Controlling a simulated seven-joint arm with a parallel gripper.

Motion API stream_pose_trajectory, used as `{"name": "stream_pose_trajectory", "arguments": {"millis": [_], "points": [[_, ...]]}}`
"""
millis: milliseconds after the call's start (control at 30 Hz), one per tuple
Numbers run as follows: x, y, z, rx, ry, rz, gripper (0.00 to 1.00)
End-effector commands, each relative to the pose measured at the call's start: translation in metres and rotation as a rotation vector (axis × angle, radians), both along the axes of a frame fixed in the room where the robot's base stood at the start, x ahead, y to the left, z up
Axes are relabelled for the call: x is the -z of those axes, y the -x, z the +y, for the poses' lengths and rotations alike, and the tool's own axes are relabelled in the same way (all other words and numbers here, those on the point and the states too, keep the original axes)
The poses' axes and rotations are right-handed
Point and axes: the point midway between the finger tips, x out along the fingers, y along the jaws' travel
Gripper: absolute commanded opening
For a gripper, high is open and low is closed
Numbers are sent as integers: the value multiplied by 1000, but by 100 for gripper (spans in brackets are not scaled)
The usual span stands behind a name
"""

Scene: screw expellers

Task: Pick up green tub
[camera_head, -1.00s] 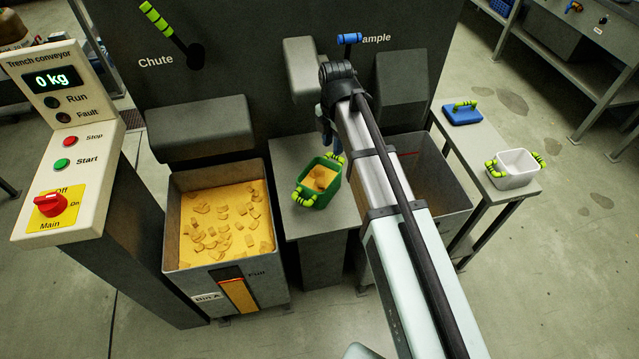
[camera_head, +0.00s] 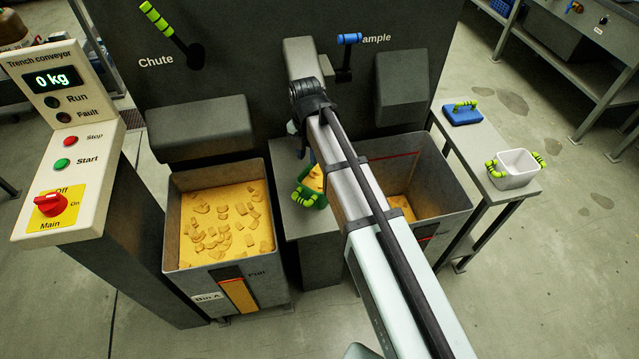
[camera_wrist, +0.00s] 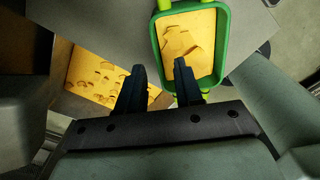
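The green tub (camera_wrist: 227,47) holds yellow-brown chunky material and stands on the grey stand between the two bins. In the head view, my arm covers most of the tub (camera_head: 322,201); a yellow-green handle shows at its left end. In the wrist view, the tub is at the top centre-right, with a yellow-green handle at its far end and part of another at its near end. My gripper (camera_wrist: 160,82) is open and empty. Its right finger overlaps the tub's lower left in the picture; its left finger is left of the tub. I cannot tell whether they touch.
Bin A (camera_head: 168,235), with yellow material, stands left of the stand. A second bin (camera_head: 455,215) stands right. A side table (camera_head: 474,150) bears a blue lid (camera_head: 462,115) and a white tub (camera_head: 515,170). The machine panel (camera_head: 250,60) rises behind.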

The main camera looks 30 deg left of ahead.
Motion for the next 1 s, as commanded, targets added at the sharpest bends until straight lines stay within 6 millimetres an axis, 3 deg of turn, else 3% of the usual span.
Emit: {"name": "stream_pose_trajectory", "arguments": {"millis": [333,700,933,1000], "points": [[15,2,1,0,1,1,35],[56,6,4,1,1,1,35],[57,6,4,1,0,0,35],[57,6,4,1,0,0,30]]}}
